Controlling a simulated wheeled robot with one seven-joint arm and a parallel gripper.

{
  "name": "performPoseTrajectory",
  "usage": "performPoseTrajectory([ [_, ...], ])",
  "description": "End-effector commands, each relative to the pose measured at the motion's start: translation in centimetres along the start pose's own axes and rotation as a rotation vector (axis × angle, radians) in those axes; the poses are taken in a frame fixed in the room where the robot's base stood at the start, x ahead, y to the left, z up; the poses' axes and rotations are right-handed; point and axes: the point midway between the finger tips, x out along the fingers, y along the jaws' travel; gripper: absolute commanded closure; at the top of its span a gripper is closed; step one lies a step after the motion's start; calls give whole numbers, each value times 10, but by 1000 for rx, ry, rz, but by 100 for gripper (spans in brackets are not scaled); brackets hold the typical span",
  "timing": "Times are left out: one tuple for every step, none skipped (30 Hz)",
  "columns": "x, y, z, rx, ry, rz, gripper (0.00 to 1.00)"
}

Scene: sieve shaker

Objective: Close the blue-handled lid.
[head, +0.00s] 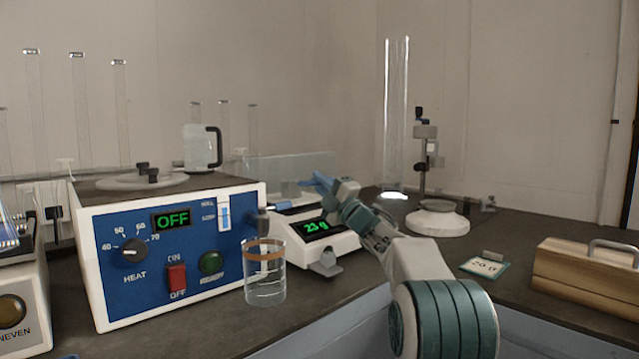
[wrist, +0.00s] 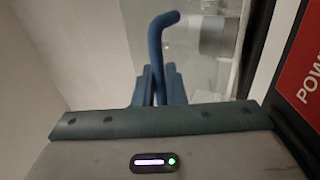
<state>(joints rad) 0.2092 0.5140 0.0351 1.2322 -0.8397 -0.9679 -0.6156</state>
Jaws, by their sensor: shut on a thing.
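My gripper (head: 324,184) is over the white balance (head: 318,250), near its back. In the wrist view my gripper (wrist: 158,85) is shut on the blue handle (wrist: 157,35), a bent rod rising between the fingers. A clear panel, seemingly the lid (head: 285,168), stands raised behind the balance. Its glass also shows behind the handle in the wrist view (wrist: 190,65). In the head view my gripper hides most of the handle, and where it joins the panel is unclear.
A blue-fronted heater box (head: 180,255) stands left of the balance, with a glass beaker (head: 265,278) in front. A stand with a white round base (head: 438,219) is at the right. A wooden box (head: 585,275) sits farther right. Some dark bench between them is clear.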

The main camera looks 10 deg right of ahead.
Motion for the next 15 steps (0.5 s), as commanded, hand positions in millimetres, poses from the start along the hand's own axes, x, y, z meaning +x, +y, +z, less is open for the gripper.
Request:
performPoseTrajectory([
  [-1, -2, 3, 1, -7, -3, 100],
  [-1, -2, 2, 1, -7, -4, 100],
  [-1, -2, 2, 2, -7, -4, 100],
  [-1, -2, 2, 2, -7, -4, 81],
  [-1, -2, 2, 2, -6, -4, 74],
  [0, -2, 2, 2, -6, -4, 74],
  [0, -2, 1, 2, -5, -4, 74],
  [0, -2, 1, 3, -5, -4, 74],
  [0, -3, 0, 3, -4, -4, 74],
  [0, -3, 0, 3, -3, -4, 74],
  [0, -3, 0, 3, -3, -5, 74],
  [1, -3, -1, 4, -2, -5, 74],
  [1, -3, -1, 4, -2, -5, 74],
  [1, -4, -1, 4, -1, -5, 74],
  [1, -4, -1, 4, -1, -5, 74],
])
